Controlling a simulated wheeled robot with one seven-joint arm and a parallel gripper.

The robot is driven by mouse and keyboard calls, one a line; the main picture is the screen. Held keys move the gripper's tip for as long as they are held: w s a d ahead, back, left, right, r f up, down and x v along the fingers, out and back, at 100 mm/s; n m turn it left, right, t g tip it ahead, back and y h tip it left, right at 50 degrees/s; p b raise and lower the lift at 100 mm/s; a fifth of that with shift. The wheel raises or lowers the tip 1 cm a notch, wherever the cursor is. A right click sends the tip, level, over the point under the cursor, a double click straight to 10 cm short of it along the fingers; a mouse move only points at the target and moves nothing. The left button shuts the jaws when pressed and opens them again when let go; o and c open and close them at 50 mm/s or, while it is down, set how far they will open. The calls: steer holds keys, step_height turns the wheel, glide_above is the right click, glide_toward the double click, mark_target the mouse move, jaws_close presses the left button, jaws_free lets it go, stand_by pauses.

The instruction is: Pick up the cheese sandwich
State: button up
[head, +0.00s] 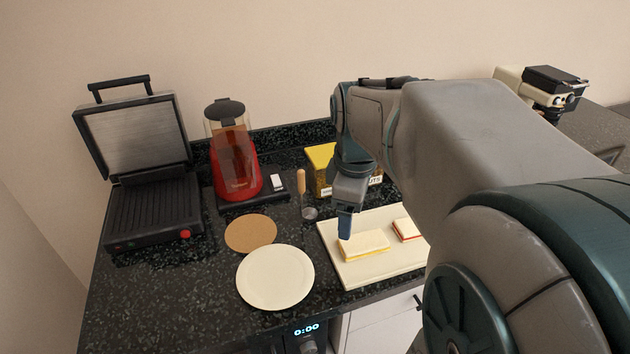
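A sandwich with pale bread and a yellowish layer, which looks like the cheese sandwich (364,246), lies on the cream cutting board (350,276). My gripper (345,228) points down from above, at the sandwich's back left end. Its fingers show as one narrow blue shape, so their gap is hidden. I cannot tell whether the tip touches the bread. A second sandwich with a red layer (405,231) lies to the right on the same board, partly hidden by my arm.
A white plate (275,277) and a round brown mat (251,233) lie left of the board. An open grill press (150,210), a red blender (236,165) and a yellow-lidded container (319,155) stand behind. A wooden-handled utensil (302,185) is near the container.

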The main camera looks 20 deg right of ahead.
mark_target(364, 241)
steer(key=w+d+f+n+g+b, duration=0.1)
steer(key=w+d+f+n+b, duration=0.1)
steer(key=w+d+n, duration=0.4)
steer(key=shift+n+y, duration=0.3)
steer(key=shift+n, duration=0.3)
steer(key=f, duration=0.4)
steer(key=s+f, duration=0.1)
steer(key=f, duration=0.9)
steer(key=shift+s+d, duration=0.2)
steer(key=shift+s, duration=0.05)
steer(key=c, duration=1.1)
